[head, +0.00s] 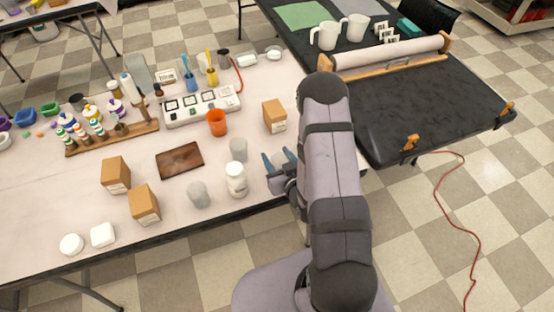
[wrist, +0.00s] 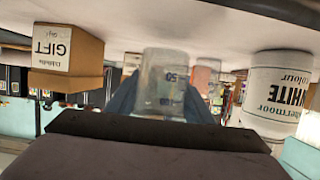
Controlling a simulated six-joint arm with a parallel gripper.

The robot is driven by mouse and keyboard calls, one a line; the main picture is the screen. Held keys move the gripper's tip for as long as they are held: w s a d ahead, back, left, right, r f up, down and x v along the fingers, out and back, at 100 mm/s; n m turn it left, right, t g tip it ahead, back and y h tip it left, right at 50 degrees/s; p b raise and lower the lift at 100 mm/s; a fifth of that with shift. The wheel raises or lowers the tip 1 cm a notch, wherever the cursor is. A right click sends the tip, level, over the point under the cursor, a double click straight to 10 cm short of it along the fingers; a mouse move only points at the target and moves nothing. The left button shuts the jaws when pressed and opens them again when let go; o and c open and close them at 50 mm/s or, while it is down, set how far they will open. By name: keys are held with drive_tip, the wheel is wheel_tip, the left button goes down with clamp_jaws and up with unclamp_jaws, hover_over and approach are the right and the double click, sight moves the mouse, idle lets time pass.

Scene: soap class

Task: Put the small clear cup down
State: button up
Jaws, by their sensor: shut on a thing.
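My gripper (head: 281,163) has blue fingers and is shut on a small clear cup (wrist: 163,85) with measuring marks. The wrist view is upside down, and the cup in it is upright. In the head view the held cup is mostly hidden by the fingers and my arm, near the table's right front edge. I cannot tell whether its base touches the table. Two more clear cups stand on the white table (head: 75,205): one behind the white jar (head: 236,180), one left of it (head: 199,194).
The white jar stands left of my gripper; it also shows in the wrist view (wrist: 277,95). A cardboard box (head: 274,116) stands behind my gripper and an orange cup (head: 216,122) farther back left. A brown board (head: 180,160) lies mid-table. A black table (head: 430,105) adjoins at right.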

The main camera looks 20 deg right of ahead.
wheel_tip(320, 180, up, 8)
drive_tip(key=shift+p, duration=0.45)
drive_tip(key=w+a+r+n+y+b, duration=0.2)
drive_tip(key=w+a+b, duration=0.2)
drive_tip(key=w+a, duration=0.5)
drive_tip(key=w+a+r+n+y+b, duration=0.2)
drive_tip(key=w+a+r+y+b, duration=0.15)
drive_tip(key=a, duration=1.05)
drive_tip(key=g+b, duration=0.1)
drive_tip(key=b, duration=0.7)
hover_over(173, 153)
wheel_tip(173, 153, down, 4)
drive_tip(key=shift+n, duration=0.3)
drive_tip(key=shift+d+f+p, duration=0.1)
drive_tip(key=shift+f+p, duration=0.3)
drive_tip(key=shift+f, duration=4.7)
